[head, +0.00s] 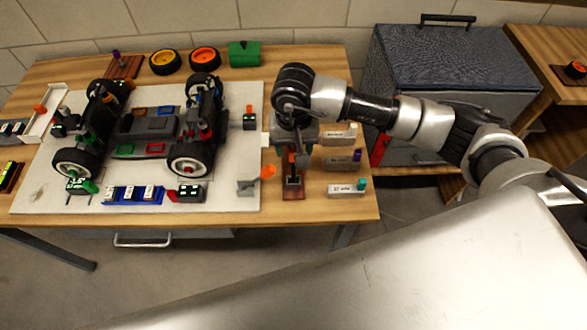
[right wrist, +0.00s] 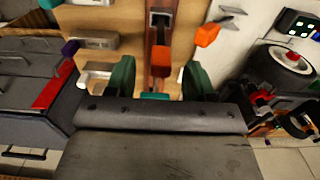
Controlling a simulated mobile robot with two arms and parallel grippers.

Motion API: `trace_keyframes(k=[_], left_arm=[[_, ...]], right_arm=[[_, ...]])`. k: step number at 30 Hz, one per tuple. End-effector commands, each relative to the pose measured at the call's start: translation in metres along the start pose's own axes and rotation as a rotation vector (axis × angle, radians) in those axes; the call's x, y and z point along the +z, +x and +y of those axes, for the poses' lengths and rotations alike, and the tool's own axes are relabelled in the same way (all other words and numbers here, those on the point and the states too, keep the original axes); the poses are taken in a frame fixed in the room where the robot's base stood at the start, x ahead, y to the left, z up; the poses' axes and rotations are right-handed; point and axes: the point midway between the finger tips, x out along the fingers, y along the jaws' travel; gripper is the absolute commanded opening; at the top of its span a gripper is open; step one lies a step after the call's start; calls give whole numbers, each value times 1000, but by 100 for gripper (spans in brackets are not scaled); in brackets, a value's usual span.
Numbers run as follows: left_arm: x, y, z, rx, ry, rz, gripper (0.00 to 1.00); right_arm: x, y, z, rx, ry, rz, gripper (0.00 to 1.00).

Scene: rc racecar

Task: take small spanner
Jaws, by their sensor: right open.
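My right gripper (head: 295,155) is above the right part of the wooden table, over a narrow red-brown stand (head: 293,194). In the right wrist view my right gripper (right wrist: 158,78) is open, with its two dark green fingers either side of the stand (right wrist: 160,50). An orange piece (right wrist: 161,72) and a teal piece (right wrist: 154,96) show between the fingers; I see no grip on them. A dark upright piece (right wrist: 161,18) is at the stand's far end. I cannot tell which part is the small spanner; the gripper hides much of this spot in the head view.
Grey labelled blocks (head: 346,190) line the table's right edge. A grey holder with an orange-tipped piece (head: 267,171) is left of the stand. The car chassis (head: 150,127) fills the white board (head: 230,205). A dark cabinet (head: 450,70) stands to the right.

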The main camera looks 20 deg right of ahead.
Motion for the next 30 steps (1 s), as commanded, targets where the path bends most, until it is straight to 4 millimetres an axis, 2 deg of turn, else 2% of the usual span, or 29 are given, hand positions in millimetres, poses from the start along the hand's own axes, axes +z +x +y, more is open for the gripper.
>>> trace_keyframes(k=[2, 6, 15, 25, 30], left_arm=[[-1, -11, 0, 0, 0, 0, 49], [-1, -13, 0, 0, 1, 0, 49], [-1, -12, 0, 0, 1, 0, 49], [-1, -12, 0, 1, 2, 0, 49], [-1, -13, 0, 1, 2, 0, 49]], right_arm=[[2, 10, -1, 1, 1, -7, 53], [1, 29, -1, 0, 2, -3, 53], [0, 35, -1, -2, 0, -1, 52], [0, 34, -1, -2, 1, -1, 1], [0, 34, -1, -2, 1, -1, 0]])
